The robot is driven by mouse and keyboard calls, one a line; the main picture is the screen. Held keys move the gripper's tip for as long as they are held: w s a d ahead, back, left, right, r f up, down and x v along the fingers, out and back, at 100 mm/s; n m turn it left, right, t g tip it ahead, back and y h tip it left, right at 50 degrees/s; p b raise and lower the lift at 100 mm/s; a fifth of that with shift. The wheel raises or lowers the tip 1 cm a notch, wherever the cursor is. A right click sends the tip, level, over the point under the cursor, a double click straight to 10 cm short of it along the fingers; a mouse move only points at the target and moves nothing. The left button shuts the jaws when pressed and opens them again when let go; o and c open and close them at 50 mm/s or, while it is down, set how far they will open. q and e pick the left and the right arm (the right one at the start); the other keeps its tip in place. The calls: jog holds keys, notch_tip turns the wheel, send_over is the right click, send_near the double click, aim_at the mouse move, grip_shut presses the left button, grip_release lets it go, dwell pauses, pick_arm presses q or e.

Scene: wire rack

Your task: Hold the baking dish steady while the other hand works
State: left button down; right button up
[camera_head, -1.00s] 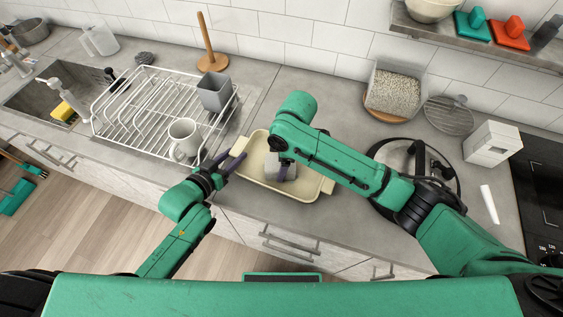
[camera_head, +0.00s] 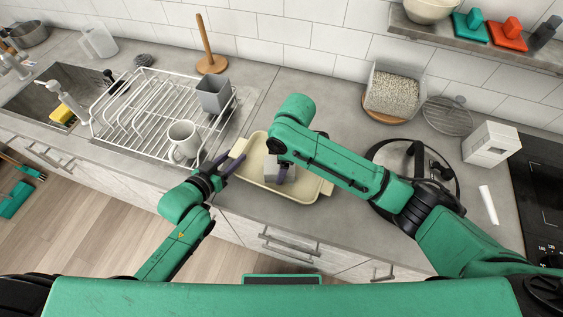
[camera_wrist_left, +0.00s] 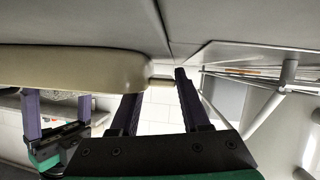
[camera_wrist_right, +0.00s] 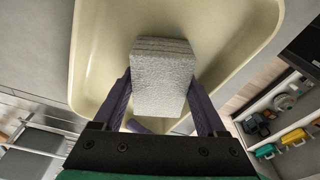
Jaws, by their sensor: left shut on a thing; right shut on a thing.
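The cream baking dish (camera_head: 312,193) sits on the grey counter in the head view. It also fills much of the right wrist view (camera_wrist_right: 88,60). My left gripper (camera_head: 229,164) is shut on the handle at the dish's left end; the left wrist view shows that handle (camera_wrist_left: 162,83) between the fingers. My right gripper (camera_wrist_right: 160,95) is shut on a grey, rough-faced sponge-like block (camera_wrist_right: 162,75), which is inside the dish. In the head view my right arm partly covers the block (camera_head: 272,170). I cannot tell whether the block touches the dish floor.
A white wire rack (camera_head: 140,105) with a mug (camera_head: 183,141) and a grey cup (camera_head: 213,95) stands close left of the dish. A lidded pan (camera_head: 385,155) lies to the right. Clear counter shows behind the dish.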

aim_at(292, 169)
jog(key=shift+w+d, duration=0.25)
jog(key=shift+w, duration=0.35)
jog(key=shift+w+d, duration=0.25)
jog(key=shift+w, duration=0.3)
jog(key=shift+s+d, duration=0.25)
jog(key=shift+d, duration=0.5)
jog(key=shift+s+d, duration=0.25)
jog(key=shift+d, duration=0.45)
jog(key=shift+s+a, duration=0.25)
jog(key=shift+s, duration=0.45)
jog(key=shift+s+a, duration=0.25)
jog(key=shift+s, duration=0.45)
jog(key=shift+w, duration=0.1)
jog(key=shift+w+d, duration=0.3)
jog(key=shift+w, duration=0.3)
jog(key=shift+w+d, duration=0.25)
jog(key=shift+w, duration=0.35)
